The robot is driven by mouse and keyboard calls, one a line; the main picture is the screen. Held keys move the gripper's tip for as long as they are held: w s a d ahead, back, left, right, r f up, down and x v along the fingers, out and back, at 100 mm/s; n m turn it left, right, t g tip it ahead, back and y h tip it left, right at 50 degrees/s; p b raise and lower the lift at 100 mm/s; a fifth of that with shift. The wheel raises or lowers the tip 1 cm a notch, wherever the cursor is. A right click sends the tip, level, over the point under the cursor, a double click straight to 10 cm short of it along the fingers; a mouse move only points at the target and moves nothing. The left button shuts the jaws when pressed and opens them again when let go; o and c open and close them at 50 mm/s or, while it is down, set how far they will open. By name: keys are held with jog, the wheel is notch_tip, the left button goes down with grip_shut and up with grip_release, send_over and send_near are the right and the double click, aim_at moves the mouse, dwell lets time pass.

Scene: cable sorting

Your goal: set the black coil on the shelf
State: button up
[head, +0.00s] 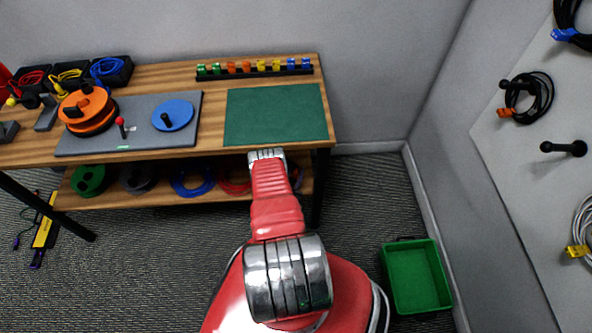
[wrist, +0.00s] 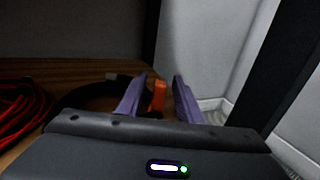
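The black coil (wrist: 88,93) lies on the wooden lower shelf (wrist: 62,70) in the wrist view, with an orange clip (wrist: 158,97) at its right end. My gripper (wrist: 161,80) has its two fingers apart on either side of the clip. A gap shows between the clip and the right finger. My gripper's body hides the near part of the coil. In the head view my arm reaches to the bench's front edge; it hides my gripper and this coil. The lower shelf (head: 160,199) shows under the bench there.
A red coil (wrist: 20,108) lies left of the black one. Green (head: 88,181), dark (head: 138,179) and blue (head: 193,182) coils share the shelf. The benchtop (head: 215,125) hangs above it. A green bin (head: 416,277) stands on the floor; another black coil (head: 540,98) hangs on the wall.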

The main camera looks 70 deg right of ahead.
jog(key=shift+r, duration=0.1)
jog(key=a, duration=1.2)
jog(key=shift+s, duration=0.45)
jog(key=shift+s, duration=0.1)
